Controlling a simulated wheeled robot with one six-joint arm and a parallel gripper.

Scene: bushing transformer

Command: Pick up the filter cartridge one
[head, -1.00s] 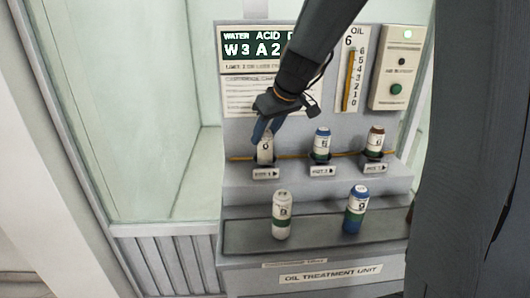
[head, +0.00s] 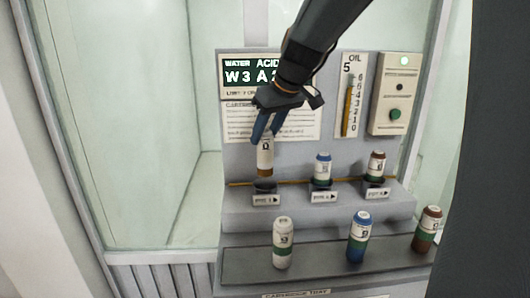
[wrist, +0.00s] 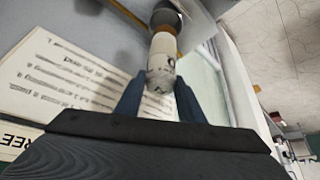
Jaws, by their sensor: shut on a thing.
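A white cartridge with a brown lower band (head: 265,158) is held upright in my gripper (head: 268,126), above the leftmost socket (head: 265,187). A gap shows between the cartridge and that dark, empty socket. In the wrist view the cartridge (wrist: 161,62) sits between the two blue fingers of my gripper (wrist: 158,97), which are shut on it. A blue-capped cartridge (head: 322,168) stands in the middle socket and a brown-capped one (head: 375,166) in the right socket.
On the lower tray (head: 318,258) stand a white cartridge (head: 283,243), a blue-capped one (head: 359,237) and a brown one (head: 427,229). A panel with a water and acid display (head: 249,70), an oil gauge (head: 352,95) and a button box (head: 396,94) rises behind. Glass is at the left.

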